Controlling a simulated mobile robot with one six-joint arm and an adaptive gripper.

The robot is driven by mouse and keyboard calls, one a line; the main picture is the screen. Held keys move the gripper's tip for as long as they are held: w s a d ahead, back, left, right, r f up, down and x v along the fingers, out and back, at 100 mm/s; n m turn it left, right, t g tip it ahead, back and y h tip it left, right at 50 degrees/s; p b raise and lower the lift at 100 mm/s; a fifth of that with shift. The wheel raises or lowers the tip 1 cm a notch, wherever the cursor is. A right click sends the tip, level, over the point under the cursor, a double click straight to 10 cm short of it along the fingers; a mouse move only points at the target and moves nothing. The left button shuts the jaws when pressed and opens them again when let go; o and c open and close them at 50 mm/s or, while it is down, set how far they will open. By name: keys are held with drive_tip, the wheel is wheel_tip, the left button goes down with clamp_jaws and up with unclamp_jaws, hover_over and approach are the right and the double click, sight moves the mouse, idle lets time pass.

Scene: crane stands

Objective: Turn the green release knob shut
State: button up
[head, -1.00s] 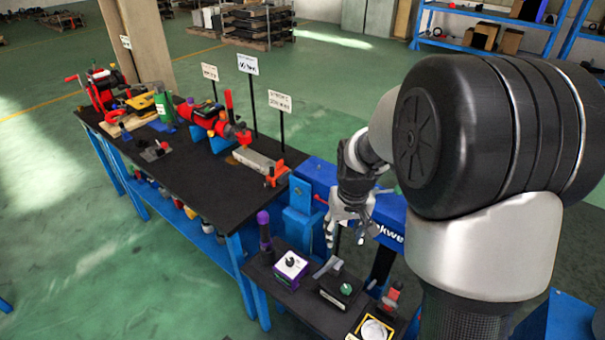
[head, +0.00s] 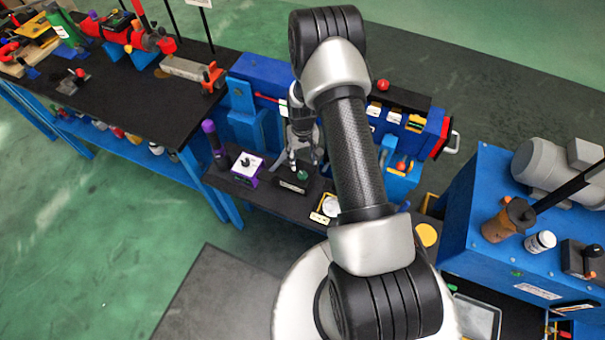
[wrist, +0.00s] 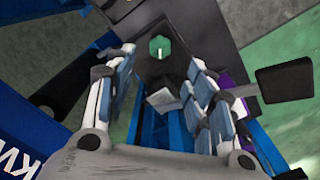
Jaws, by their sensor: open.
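The green release knob (wrist: 159,47) sits on a dark box (wrist: 170,75) in the wrist view, with a pale line across its top. In the head view the knob (head: 303,175) is a small green spot on the black box (head: 291,187) at the front of the small dark table. My gripper (wrist: 160,85) is open and empty. Its two fingers stand on either side of the knob in the wrist view, apart from it. In the head view my gripper (head: 303,160) hangs over the box, pointing down. Whether the fingertips are level with the knob cannot be told.
Left of the box stand a white-topped purple box (head: 247,167) with a black knob and a dark purple-capped cylinder (head: 215,143). A yellow-edged gauge (head: 328,207) is at right. A dark flat lever end (wrist: 285,80) shows beside the fingers.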

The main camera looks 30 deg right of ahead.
sight(303, 175)
wheel_tip(303, 175, down, 10)
drive_tip(key=shift+b, duration=1)
drive_tip(key=c, duration=1.1)
